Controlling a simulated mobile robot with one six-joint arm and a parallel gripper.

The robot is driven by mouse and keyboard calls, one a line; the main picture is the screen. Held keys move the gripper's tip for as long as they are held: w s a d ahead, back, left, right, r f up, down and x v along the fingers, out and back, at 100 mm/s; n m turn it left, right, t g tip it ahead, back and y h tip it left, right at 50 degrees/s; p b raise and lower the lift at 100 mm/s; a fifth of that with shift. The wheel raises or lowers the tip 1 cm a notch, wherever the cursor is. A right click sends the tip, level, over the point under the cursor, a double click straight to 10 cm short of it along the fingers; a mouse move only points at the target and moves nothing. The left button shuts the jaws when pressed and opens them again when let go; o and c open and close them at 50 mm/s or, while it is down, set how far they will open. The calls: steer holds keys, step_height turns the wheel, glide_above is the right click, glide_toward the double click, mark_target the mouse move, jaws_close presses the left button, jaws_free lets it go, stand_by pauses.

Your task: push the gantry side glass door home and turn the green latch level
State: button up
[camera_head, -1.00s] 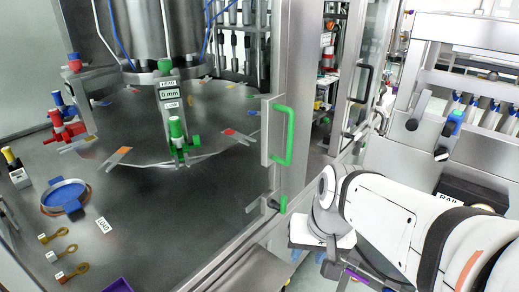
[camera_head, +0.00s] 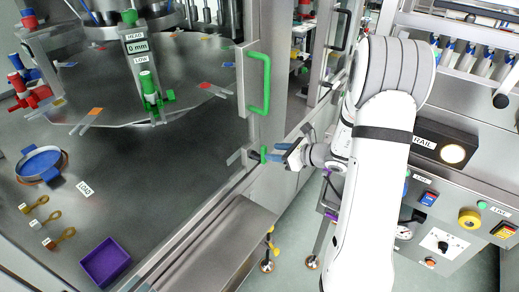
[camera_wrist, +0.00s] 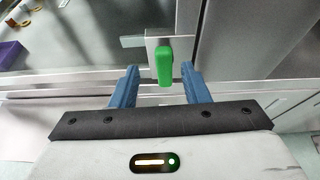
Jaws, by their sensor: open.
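The green latch (camera_head: 263,154) sits on a small metal plate at the lower corner of the glass door, below the door's long green handle (camera_head: 266,84). The latch stands upright, not level, and also shows in the wrist view (camera_wrist: 164,62). My gripper (camera_head: 277,155) is open, its blue fingers pointing at the latch. In the wrist view my gripper (camera_wrist: 160,75) has one finger on each side of the latch's lower end. I cannot tell whether either finger touches it. The door glass is hard to see, and I cannot tell whether the door is fully home.
A steel ledge (camera_head: 215,245) runs below the door. Inside the enclosure are a purple tray (camera_head: 105,262), a blue round dish (camera_head: 40,163) and a rotary table with green, red and blue fittings. A control panel (camera_head: 455,240) stands to the right. Floor shows between.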

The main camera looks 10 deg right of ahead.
mark_target(266, 150)
steer(key=shift+w+d+f, duration=0.1)
steer(key=shift+w+f, duration=0.1)
steer(key=shift+w, duration=0.05)
steer(key=p+x, duration=0.1)
steer(key=x, duration=0.6)
steer(key=shift+w, duration=0.25)
steer(key=shift+c, duration=0.4)
jaws_close()
